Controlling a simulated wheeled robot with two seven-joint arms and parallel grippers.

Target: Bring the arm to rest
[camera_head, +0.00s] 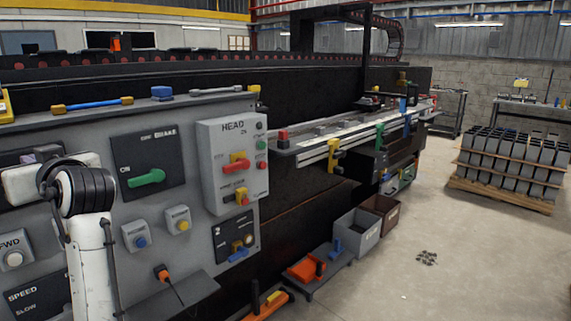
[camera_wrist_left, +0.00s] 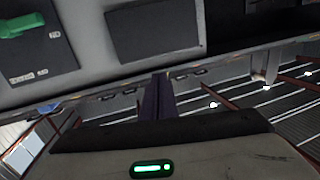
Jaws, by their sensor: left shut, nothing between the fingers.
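My left arm (camera_head: 92,245) rises at the left of the head view, white with a black joint on top. Its white wrist part is bent left in front of the grey control panel (camera_head: 85,130). My left gripper's fingers show in the left wrist view as a narrow dark pair pressed together (camera_wrist_left: 160,80), with nothing between them. The panel, with a green lever (camera_wrist_left: 22,22), lies beyond the fingers there and appears upside down. I cannot tell whether the fingers touch it. In the head view the fingertips are not clear. My right gripper is in neither view.
The panel carries a green lever switch (camera_head: 147,178), a HEAD box (camera_head: 234,165) and several knobs. A rail bench (camera_head: 340,140) runs back to the right. The floor between is largely clear.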

